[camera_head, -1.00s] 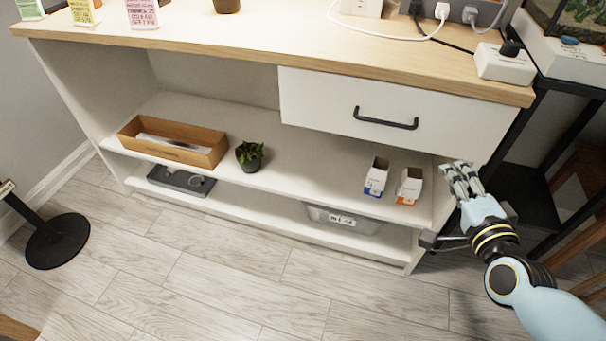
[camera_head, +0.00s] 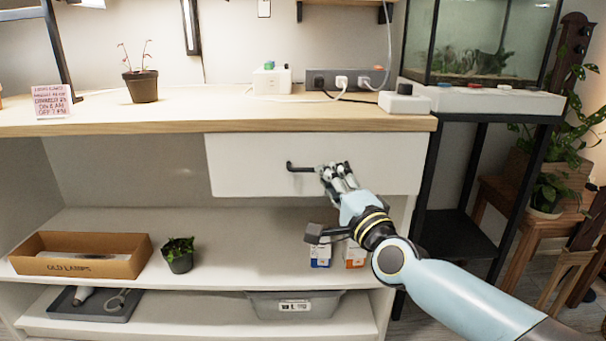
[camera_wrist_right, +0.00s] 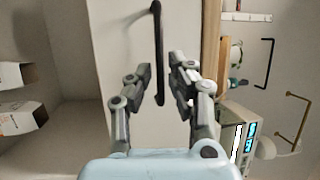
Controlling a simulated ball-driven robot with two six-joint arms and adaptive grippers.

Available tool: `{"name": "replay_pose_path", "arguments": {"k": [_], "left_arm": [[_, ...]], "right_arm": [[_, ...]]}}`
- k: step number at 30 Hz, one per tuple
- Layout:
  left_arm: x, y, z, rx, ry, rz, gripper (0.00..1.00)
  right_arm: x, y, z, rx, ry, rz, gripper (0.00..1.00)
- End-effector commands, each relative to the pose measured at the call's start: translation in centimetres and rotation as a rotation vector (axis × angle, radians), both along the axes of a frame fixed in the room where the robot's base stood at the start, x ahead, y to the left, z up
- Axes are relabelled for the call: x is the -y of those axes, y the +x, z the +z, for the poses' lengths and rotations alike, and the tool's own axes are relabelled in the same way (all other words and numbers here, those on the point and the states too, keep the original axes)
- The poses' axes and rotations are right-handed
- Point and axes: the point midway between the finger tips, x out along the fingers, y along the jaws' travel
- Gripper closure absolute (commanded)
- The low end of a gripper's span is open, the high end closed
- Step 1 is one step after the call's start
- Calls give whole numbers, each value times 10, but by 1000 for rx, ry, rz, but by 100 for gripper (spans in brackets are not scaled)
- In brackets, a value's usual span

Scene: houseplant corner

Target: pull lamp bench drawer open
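The lamp bench's white drawer (camera_head: 250,165) is under the wooden top and looks shut. Its dark bar handle (camera_head: 298,168) shows at its left end in the head view; my right gripper (camera_head: 338,174) covers the rest. In the right wrist view the handle (camera_wrist_right: 157,45) runs up and down the picture. There my right gripper (camera_wrist_right: 162,82) is open, with a finger on either side of the handle's near part and gaps visible. I cannot tell whether the fingers touch it. My left gripper is out of view.
The bench top (camera_head: 190,112) bears a potted plant (camera_head: 141,80), a power strip (camera_head: 345,79) and a switch box (camera_head: 404,100). Below are an old-lamps box (camera_head: 80,263), a small plant (camera_head: 178,254) and a grey bin (camera_head: 295,304). A black tank stand (camera_head: 478,160) stands at the right.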

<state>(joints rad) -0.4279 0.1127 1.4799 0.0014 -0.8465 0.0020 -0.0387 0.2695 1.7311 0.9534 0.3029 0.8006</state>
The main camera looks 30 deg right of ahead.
Motion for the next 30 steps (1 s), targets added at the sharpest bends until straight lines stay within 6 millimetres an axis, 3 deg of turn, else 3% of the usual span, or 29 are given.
{"name": "replay_pose_path", "arguments": {"k": [3, 9, 17, 22, 30], "left_arm": [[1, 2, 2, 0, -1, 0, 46], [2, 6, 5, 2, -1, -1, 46], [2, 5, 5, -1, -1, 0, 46], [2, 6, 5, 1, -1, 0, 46], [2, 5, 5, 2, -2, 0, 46]], "right_arm": [[3, 19, 3, 1, 0, -1, 81], [5, 34, 5, -1, 1, -1, 81], [5, 35, 5, -1, 0, 0, 81], [5, 35, 5, -1, 0, 0, 100], [5, 34, 5, -3, 0, 0, 100]]}}
